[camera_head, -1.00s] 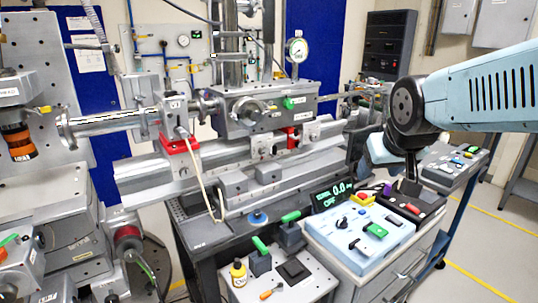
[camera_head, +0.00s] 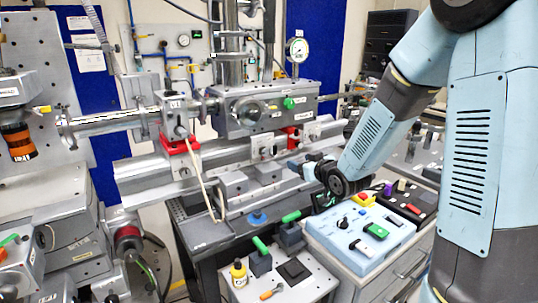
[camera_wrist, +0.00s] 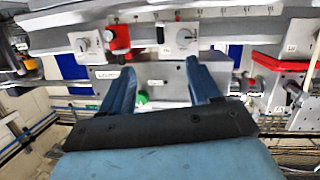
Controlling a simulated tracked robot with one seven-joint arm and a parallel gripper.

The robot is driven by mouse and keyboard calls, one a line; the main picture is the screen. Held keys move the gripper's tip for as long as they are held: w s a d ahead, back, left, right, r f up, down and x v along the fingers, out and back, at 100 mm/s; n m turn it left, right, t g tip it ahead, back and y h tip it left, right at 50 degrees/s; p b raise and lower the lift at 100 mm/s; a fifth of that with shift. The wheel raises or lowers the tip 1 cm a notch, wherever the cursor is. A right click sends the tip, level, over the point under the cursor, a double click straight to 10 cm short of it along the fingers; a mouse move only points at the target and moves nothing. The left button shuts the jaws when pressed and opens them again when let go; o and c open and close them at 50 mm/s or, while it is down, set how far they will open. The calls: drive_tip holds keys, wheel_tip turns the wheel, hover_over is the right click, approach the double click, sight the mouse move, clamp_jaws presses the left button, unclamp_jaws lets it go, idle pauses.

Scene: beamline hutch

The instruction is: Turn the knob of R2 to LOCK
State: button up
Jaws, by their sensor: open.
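The label R2 cannot be read in either view. Two pale plates with round knobs sit on the grey rail. The left plate (camera_head: 262,147) in the head view shows in the wrist view as the plate (camera_wrist: 181,38) right of centre. The right plate (camera_head: 312,131) shows in the wrist view further left (camera_wrist: 88,45). I cannot tell which is R2, nor read the knob settings. My gripper (camera_wrist: 160,69) is open and empty, its two blue fingers apart and pointing toward the rail.
A red clamp (camera_head: 290,139) sits between the plates. A grey housing with a green knob (camera_head: 289,103) stands above the rail. A blue control box (camera_head: 361,232) and green-handled levers (camera_head: 290,216) lie below my arm. A cable hangs at the left carriage.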

sight(266, 152)
drive_tip(key=w+a+y, duration=0.1)
drive_tip(key=w+a, duration=0.2)
drive_tip(key=w, duration=0.1)
drive_tip(key=w+a+f+y, duration=0.1)
drive_tip(key=w+a, duration=0.3)
drive_tip(key=w+a+f+t+y, duration=0.1)
drive_tip(key=w+a, duration=0.3)
drive_tip(key=shift+f, duration=0.15)
idle(0.3)
drive_tip(key=shift+c, duration=0.3)
